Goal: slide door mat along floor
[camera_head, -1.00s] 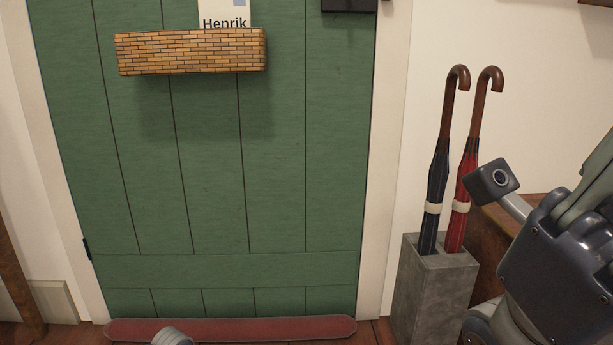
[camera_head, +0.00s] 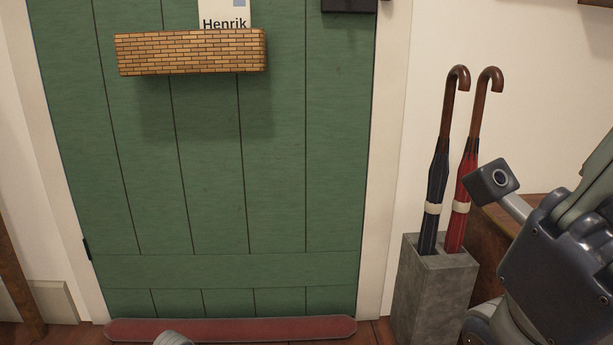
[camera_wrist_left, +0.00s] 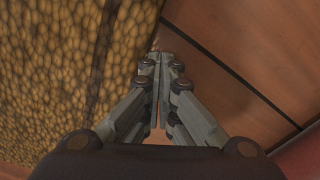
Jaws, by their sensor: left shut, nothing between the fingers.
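A long, low red piece with a grey edge and rounded ends (camera_head: 250,329) lies on the floor along the foot of the green door. In the left wrist view, a pebbly yellow-brown surface with dark bands (camera_wrist_left: 60,60) fills the left side; it may be the door mat, but I cannot be sure. My left gripper (camera_wrist_left: 154,62) is shut and empty, its tips beside that surface's edge, over the wooden floor. I cannot tell whether they touch it. Only a small grey part of my left arm shows at the bottom of the head view. My right gripper is out of view.
The green door (camera_head: 220,180) has a brick-patterned box (camera_head: 190,52) on it. A grey stand (camera_head: 433,295) holds a dark umbrella (camera_head: 433,190) and a red umbrella (camera_head: 467,180), close to my right arm. Wooden floor (camera_wrist_left: 220,90) lies bare right of the left gripper.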

